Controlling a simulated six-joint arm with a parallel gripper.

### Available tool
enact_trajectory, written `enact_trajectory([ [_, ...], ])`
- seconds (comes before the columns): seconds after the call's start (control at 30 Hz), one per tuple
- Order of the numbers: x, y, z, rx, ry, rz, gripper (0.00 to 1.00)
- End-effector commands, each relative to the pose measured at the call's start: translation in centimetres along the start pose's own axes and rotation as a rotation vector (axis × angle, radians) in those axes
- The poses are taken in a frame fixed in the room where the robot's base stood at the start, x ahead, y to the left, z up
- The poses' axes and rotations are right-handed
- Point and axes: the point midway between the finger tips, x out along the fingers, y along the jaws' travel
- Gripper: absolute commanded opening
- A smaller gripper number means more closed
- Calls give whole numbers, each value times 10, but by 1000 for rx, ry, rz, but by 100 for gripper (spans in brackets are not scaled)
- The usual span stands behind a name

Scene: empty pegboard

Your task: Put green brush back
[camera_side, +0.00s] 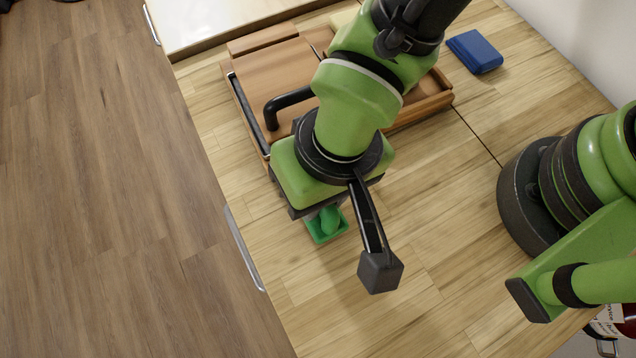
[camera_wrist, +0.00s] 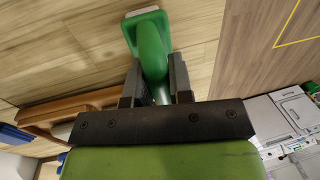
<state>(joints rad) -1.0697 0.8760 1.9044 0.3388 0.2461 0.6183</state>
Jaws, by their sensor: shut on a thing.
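The green brush (camera_side: 328,225) shows below my gripper (camera_side: 322,212) in the side view, near the front edge of the wooden counter. In the wrist view the brush's green handle (camera_wrist: 152,48) runs between the two dark fingers of my gripper (camera_wrist: 154,82). The fingers are shut on it. The brush's wider end, with a pale edge, lies beyond the fingers at the top of the wrist view. My arm hides part of the brush in the side view. I cannot tell whether the brush touches the counter.
A wooden box (camera_side: 437,96) with a brown board and a black handle (camera_side: 284,103) lies behind my gripper, partly hidden by my arm. A blue block (camera_side: 474,51) lies at the back right. The counter (camera_side: 420,220) is bare to the right of my gripper.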

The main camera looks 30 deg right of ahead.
Motion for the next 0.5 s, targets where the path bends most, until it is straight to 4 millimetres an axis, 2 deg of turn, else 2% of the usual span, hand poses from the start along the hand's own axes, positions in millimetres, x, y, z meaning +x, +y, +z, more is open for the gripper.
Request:
enact_trajectory([
  [0.13, 3, 0, 0, 1, -1, 0, 0],
  [0.17, 2, 0, 0, 2, -1, 0, 27],
  [0.23, 2, 0, 0, 1, -1, 0, 43],
  [0.27, 2, 0, 0, 1, -1, 0, 46],
  [0.5, 2, 0, 0, 1, -1, 0, 46],
])
